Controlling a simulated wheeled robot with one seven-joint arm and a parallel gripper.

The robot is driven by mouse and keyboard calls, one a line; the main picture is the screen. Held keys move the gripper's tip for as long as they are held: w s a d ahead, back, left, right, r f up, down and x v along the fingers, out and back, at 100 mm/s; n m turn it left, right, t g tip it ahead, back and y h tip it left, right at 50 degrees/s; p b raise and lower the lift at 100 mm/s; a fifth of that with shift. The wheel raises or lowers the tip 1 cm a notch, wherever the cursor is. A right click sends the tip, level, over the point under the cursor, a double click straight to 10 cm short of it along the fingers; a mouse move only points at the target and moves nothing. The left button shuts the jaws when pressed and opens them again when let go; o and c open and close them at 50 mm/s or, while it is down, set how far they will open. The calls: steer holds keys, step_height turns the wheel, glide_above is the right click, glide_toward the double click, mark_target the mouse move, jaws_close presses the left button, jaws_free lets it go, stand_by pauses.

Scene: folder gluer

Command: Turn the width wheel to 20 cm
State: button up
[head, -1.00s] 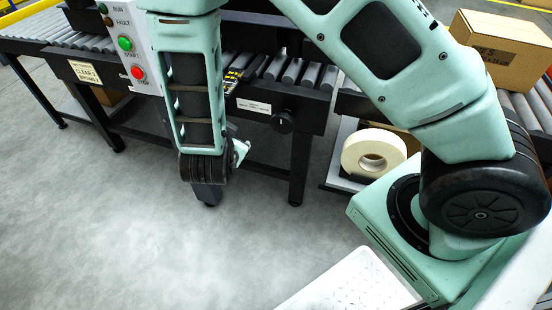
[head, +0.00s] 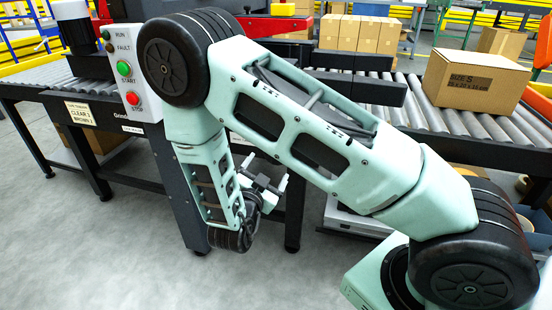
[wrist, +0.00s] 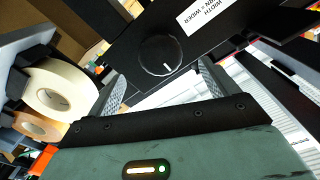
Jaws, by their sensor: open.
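The width wheel (wrist: 160,55) is a round black knob on a dark panel in the wrist view. A short white mark on it points down in the picture. A white label (wrist: 205,14) beside it reads partly "WIDTH" and "WIDER"; no centimetre reading is legible. My gripper (wrist: 160,80) is open, with one finger to the left and one to the right below the knob; nothing is between them, and I cannot tell that they touch it. In the head view my gripper (head: 266,183) is beside the machine's front, and the wheel is hidden behind my arm.
A control box (head: 128,70) with green and red buttons stands left of my arm. A roller conveyor (head: 440,115) carries a cardboard box (head: 470,82) at right. Tape rolls (wrist: 62,90) sit at left in the wrist view. The floor (head: 120,240) in front is clear.

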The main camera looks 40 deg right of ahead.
mark_target(274, 157)
steer(key=b+x, duration=0.1)
steer(key=x, duration=0.7)
steer(key=shift+w+d+b, duration=0.2)
steer(key=shift+b, duration=0.2)
steer(key=c, duration=1)
